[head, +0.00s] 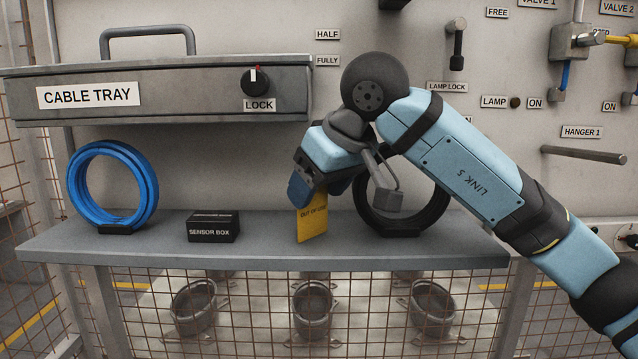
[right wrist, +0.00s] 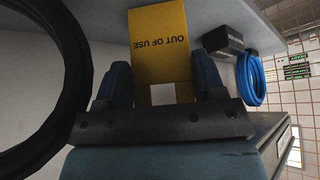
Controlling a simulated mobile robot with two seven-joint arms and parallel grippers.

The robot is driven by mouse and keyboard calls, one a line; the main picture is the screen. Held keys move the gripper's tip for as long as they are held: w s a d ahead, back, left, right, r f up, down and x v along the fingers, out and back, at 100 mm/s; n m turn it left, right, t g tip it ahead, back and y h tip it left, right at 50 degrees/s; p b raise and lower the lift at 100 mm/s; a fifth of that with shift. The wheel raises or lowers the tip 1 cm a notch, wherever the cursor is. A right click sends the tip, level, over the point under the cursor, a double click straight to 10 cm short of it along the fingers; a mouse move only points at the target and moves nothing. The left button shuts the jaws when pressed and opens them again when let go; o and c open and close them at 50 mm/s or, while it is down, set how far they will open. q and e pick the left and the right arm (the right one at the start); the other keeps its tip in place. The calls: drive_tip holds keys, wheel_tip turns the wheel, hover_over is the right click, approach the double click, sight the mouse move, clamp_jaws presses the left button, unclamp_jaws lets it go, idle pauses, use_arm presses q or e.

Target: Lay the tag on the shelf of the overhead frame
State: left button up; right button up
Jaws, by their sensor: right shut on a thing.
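The yellow tag (head: 312,225), marked "OUT OF USE", is held upright in my right gripper (head: 318,192). In the head view its lower edge is at the shelf surface; I cannot tell whether it touches. In the right wrist view the tag (right wrist: 160,50) stands between the two blue fingers (right wrist: 160,88), which are shut on it. The grey shelf (head: 270,252) of the frame runs across the view below the gripper. My left gripper is not in view.
On the shelf, a blue cable coil (head: 75,195) and a black sensor box (head: 213,228) stand left of the tag. A black coil (head: 440,212) stands close on its right, partly behind my arm. The cable tray (head: 190,100) overhangs the left side. Bare shelf lies between box and tag.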

drive_tip(key=shift+f, duration=0.25)
drive_tip(key=o, duration=0.6)
drive_tip(key=shift+r, duration=0.2)
drive_tip(key=shift+d+r, duration=0.1)
drive_tip(key=shift+r, duration=0.1)
drive_tip(key=b+v, duration=0.2)
drive_tip(key=v, duration=0.9)
drive_tip(key=shift+s+d+r, duration=0.15)
drive_tip(key=shift+s+r, duration=0.05)
